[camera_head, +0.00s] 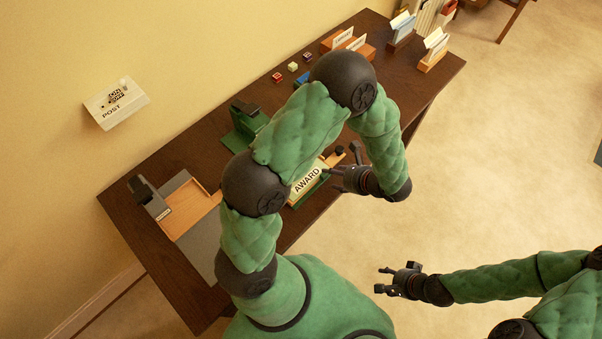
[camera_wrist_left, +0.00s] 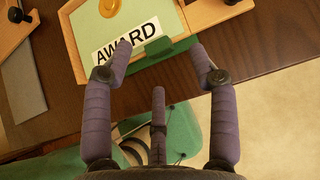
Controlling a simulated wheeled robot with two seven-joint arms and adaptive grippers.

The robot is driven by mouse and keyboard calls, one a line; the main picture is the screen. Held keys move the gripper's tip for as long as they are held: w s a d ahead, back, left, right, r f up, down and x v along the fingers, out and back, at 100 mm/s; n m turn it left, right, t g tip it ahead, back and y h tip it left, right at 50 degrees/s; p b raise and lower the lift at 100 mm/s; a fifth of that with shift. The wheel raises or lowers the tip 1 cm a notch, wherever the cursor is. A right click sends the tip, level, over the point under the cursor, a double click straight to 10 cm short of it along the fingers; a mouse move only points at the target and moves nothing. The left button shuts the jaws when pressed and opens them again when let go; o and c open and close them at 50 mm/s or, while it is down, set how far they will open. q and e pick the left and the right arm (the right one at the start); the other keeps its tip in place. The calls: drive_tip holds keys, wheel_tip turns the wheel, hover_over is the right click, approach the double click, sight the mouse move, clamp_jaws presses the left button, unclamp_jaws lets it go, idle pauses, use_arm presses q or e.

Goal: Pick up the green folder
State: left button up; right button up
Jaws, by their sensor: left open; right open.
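The green folder (camera_wrist_left: 88,28) is pale green with a gold seal and a white AWARD label. It lies on the desk, framed by a wooden edge and a darker green piece at its front. In the head view only part of the folder (camera_head: 308,181) shows, with the AWARD label; my left arm hides the rest. My left gripper (camera_head: 330,180) is open and empty at the folder's right. In the left wrist view my left gripper's fingers (camera_wrist_left: 165,58) are spread, with one fingertip over the label. My right gripper (camera_head: 381,279) is open and empty, out over the floor.
The dark desk (camera_head: 180,155) also holds a grey and wooden tray (camera_head: 188,207), a green stand (camera_head: 243,121), small coloured blocks (camera_head: 293,67) and card holders (camera_head: 433,50) at the far end. A POST sign (camera_head: 116,103) hangs on the wall.

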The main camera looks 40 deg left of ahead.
sight(326, 175)
use_arm(q)
drive_tip(key=b+x, duration=0.1)
drive_tip(key=x, duration=0.3)
drive_tip(key=shift+s+a+f, duration=0.15)
drive_tip(key=shift+s+f, duration=0.05)
drive_tip(key=shift+f, duration=0.05)
clamp_jaws()
